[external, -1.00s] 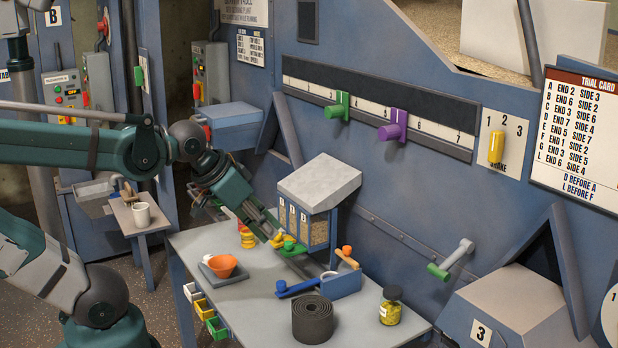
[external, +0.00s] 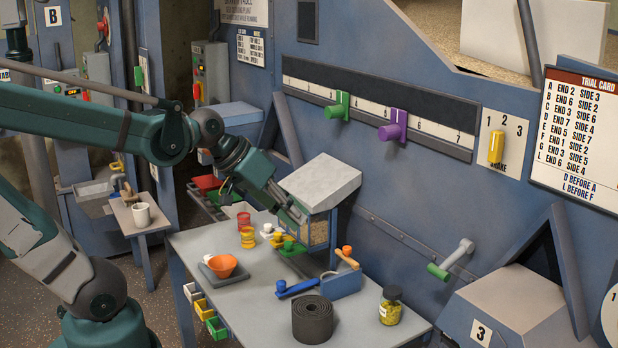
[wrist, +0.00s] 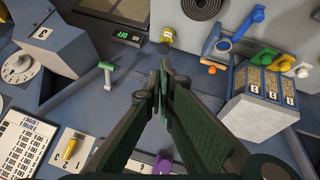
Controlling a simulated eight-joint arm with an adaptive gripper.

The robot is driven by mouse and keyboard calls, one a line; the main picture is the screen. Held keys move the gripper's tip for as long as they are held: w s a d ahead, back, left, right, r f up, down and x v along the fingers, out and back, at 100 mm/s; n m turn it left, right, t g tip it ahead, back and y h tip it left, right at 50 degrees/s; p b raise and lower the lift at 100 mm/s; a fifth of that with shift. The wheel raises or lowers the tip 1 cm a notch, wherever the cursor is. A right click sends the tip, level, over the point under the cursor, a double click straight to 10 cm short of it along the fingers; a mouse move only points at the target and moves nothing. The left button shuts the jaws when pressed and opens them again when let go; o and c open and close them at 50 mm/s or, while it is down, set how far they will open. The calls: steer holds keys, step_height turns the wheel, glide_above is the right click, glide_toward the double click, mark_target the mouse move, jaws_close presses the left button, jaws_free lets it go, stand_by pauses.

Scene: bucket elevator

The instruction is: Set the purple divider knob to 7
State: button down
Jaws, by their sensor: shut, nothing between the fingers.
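The purple divider knob (external: 393,127) sits on the numbered scale strip (external: 440,138) on the blue wall, just left of the printed 6; the 7 is at the strip's right end. Part of the purple knob also shows at the bottom edge of the wrist view (wrist: 162,167). A green knob (external: 340,106) sits further left on the same strip. My gripper (external: 300,217) is shut and empty, in front of the grey-topped sample box, below and left of the purple knob and apart from it. Its closed fingers fill the middle of the wrist view (wrist: 163,88).
The sample box (external: 320,183) stands on the grey table (external: 250,325), with cups, a funnel, a black roll (external: 312,320) and a jar (external: 389,306). A yellow knob (external: 496,148) and a green-handled crank (external: 452,260) project from the wall. The wall before the strip is clear.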

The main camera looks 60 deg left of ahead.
mark_target(390, 133)
steer(key=w+a+r+n+t+h+p, duration=0.2)
steer(key=w+a+r+n, duration=0.15)
steer(key=w, duration=0.35)
steer(key=w+a+r+n+t+h+p, duration=0.15)
steer(key=w+r, duration=0.25)
steer(key=w, duration=0.4)
steer(key=w+a+r+n+t+p, duration=0.1)
steer(key=w+a+r+n+t, duration=0.1)
steer(key=a, duration=0.5)
steer(key=w+a+r+n+t+y+p, duration=0.1)
steer(key=w+a+r+n+t+p, duration=0.1)
steer(key=w+a+r, duration=0.3)
steer(key=shift+w+a+r+n+t, duration=0.25)
steer(key=shift+w+a+n+t, duration=0.45)
steer(key=shift+a, duration=1.1)
steer(key=shift+s, duration=0.1)
steer(key=w+d+f+p, duration=0.1)
steer(key=w+d, duration=0.5)
steer(key=w, duration=0.3)
steer(key=shift+w+d+f+p, duration=0.15)
steer(key=shift+w+f+p, duration=0.1)
steer(key=shift+p, duration=0.05)
steer(key=shift+d, duration=0.15)
